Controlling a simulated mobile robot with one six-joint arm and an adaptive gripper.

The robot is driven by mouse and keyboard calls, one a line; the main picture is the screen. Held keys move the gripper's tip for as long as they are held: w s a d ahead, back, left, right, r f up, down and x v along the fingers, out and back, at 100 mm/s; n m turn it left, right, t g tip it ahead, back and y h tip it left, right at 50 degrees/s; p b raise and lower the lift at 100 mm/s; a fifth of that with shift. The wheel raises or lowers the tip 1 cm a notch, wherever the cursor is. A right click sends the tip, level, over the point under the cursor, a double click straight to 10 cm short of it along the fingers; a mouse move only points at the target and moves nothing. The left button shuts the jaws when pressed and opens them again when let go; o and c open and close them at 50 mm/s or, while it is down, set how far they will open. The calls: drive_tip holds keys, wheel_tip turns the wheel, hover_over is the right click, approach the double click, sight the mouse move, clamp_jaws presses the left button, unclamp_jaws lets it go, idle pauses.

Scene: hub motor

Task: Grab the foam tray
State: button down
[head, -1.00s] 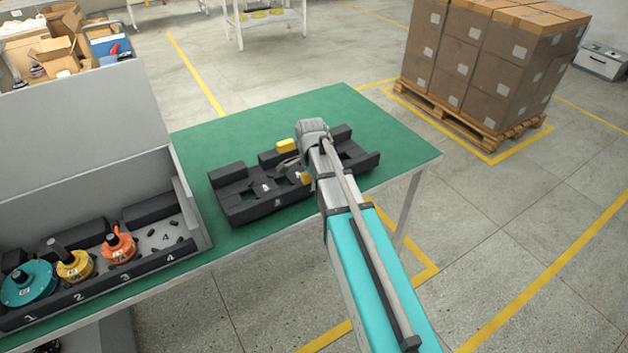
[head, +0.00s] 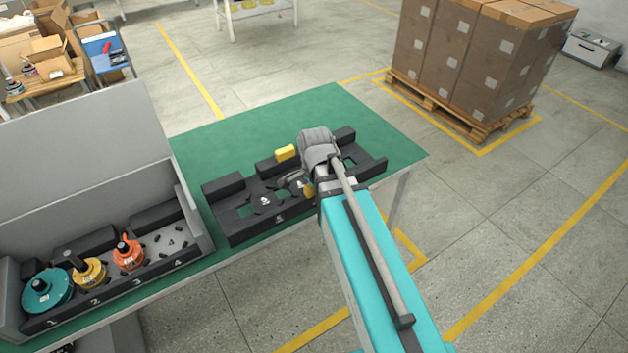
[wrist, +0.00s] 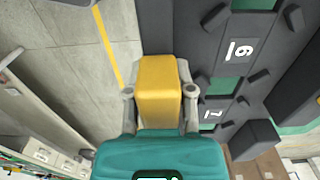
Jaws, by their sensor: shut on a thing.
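The foam tray (head: 243,233) is a long black tray with cut-outs and white numbers. It sits over the green table top in the head view, close to the front edge. It fills the right of the wrist view (wrist: 197,35), with numbers 6 and 7 showing. A yellow block (head: 286,152) is at its back edge. My gripper (wrist: 157,90) is at the front edge, its two fingers closed on another yellow block (wrist: 159,80) beside the tray. In the head view my arm hides part of the tray. I cannot tell whether the tray is clear of the table.
A grey rack (head: 205,232) with teal, yellow and orange hubs (head: 128,255) stands left of the tray, close to it. Green table top (head: 385,135) is bare behind and right. Boxes on a pallet (head: 470,60) stand beyond the table.

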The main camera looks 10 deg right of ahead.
drive_tip(key=shift+s+r+p, duration=0.15)
drive_tip(key=shift+s+r, duration=0.1)
drive_tip(key=shift+s, duration=0.3)
drive_tip(key=shift+s+r+p, duration=0.15)
drive_tip(key=shift+s+r, duration=0.05)
drive_tip(key=shift+s, duration=0.3)
